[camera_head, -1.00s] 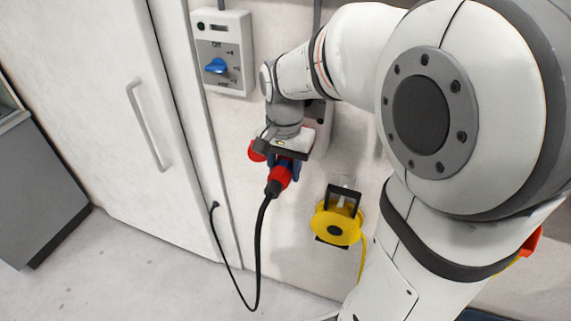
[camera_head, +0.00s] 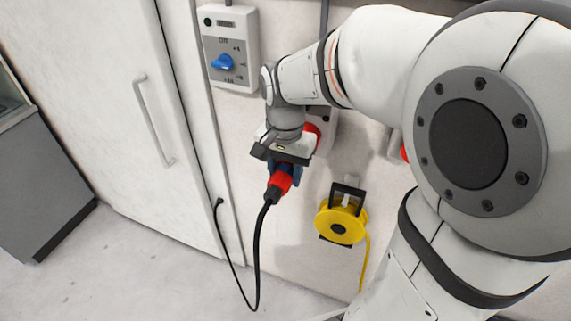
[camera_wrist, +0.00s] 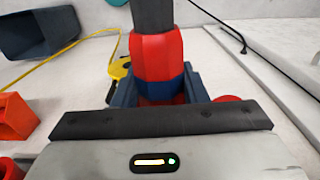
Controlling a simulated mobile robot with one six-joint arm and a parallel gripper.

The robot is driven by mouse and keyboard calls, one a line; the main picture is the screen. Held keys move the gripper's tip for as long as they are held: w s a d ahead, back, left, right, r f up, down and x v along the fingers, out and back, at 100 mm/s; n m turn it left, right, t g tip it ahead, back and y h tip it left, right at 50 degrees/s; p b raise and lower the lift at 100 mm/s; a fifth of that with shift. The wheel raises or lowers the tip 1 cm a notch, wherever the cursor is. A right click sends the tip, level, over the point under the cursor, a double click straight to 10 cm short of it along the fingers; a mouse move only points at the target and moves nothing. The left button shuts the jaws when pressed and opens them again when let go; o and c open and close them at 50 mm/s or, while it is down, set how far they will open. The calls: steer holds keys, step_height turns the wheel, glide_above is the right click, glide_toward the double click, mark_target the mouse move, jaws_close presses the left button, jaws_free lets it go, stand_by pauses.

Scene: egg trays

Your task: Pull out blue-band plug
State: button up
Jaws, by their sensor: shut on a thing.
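The red plug (camera_head: 280,181) has a black cable running from its back end. Its blue band (camera_wrist: 163,87) shows in the wrist view, around the red body between two dark blue fingers. My gripper (camera_head: 287,168) is shut on this plug, in front of the wall. A grey wall socket box with a red round part (camera_head: 313,130) shows behind and right of my wrist in the head view. The plug's front end is hidden by my gripper, so I cannot see directly whether it touches a socket.
A yellow cable reel (camera_head: 341,222) hangs on the wall to the right. A switch box with a blue knob (camera_head: 222,62) is above left. A white cabinet door (camera_head: 120,120) stands left. The black cable (camera_head: 257,250) loops down toward the floor. Open floor lies in front.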

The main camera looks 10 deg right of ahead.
mark_target(276, 183)
steer(key=shift+s+a, duration=0.7)
steer(key=shift+s, duration=0.25)
steer(key=shift+s+a, duration=0.7)
steer(key=shift+s, duration=0.25)
